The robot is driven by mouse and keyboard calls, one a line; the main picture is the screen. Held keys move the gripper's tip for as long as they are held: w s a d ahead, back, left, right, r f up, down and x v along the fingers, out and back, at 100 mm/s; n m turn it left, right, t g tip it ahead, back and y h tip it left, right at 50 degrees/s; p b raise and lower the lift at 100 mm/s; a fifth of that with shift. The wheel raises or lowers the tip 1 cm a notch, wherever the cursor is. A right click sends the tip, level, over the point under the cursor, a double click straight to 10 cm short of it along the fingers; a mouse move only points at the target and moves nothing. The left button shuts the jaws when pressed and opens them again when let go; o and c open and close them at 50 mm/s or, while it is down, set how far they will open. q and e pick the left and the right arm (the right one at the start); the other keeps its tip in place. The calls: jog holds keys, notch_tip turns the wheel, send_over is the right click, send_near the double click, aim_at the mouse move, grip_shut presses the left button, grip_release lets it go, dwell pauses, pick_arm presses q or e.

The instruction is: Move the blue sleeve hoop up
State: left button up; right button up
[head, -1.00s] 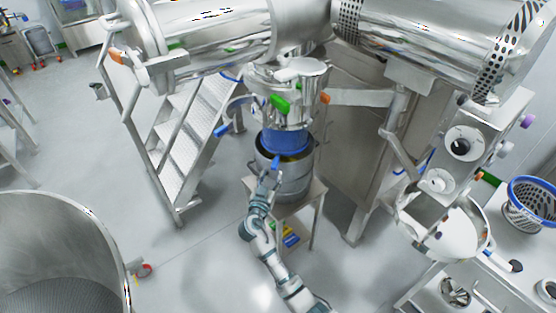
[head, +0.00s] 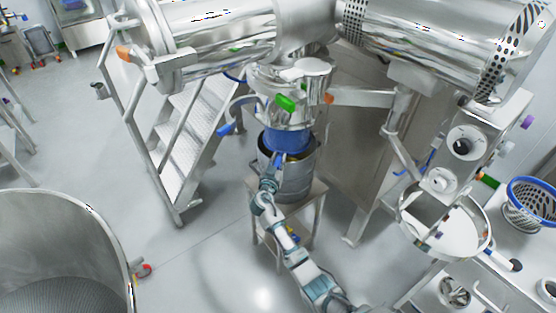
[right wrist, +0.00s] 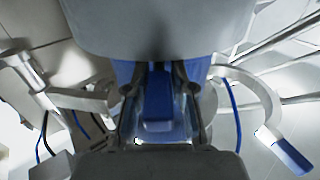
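The blue sleeve (head: 287,141) hangs under the steel outlet and reaches into the mouth of a steel drum (head: 293,183). A blue grip tab (head: 280,158), seemingly the sleeve hoop's handle, stands out at the sleeve's front, over the drum rim. The hoop's ring is mostly hidden. My right gripper (head: 270,183) is at this tab, in front of the drum. In the right wrist view the tab (right wrist: 158,105) lies between the two fingers, with narrow gaps seeming to show at its sides; contact is not clear. My left gripper is out of view.
A curved clamp arm with a blue handle (head: 225,129) sticks out left of the outlet; its blue end (right wrist: 285,152) shows in the right wrist view. The drum stands on a small steel table (head: 316,190). Steps (head: 185,140) stand left; a large vessel (head: 60,240) is lower left.

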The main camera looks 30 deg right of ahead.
jog(key=shift+a, duration=0.1)
grip_shut()
jog(key=shift+r, duration=0.1)
jog(key=shift+d+r, duration=0.2)
jog(key=shift+r, duration=0.2)
notch_tip(320, 180, up, 9)
jog(key=p, duration=0.2)
jog(key=shift+a+r+p, duration=0.15)
jog(key=shift+r+p, duration=0.05)
jog(key=shift+p, duration=0.1)
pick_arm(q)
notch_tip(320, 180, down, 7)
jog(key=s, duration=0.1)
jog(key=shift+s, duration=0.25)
pick_arm(e)
jog(key=shift+r, duration=0.2)
jog(key=o, duration=0.8)
grip_release()
jog(key=shift+w, duration=0.1)
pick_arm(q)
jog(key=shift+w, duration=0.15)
pick_arm(e)
jog(key=shift+f, duration=0.15)
jog(key=shift+d, duration=0.2)
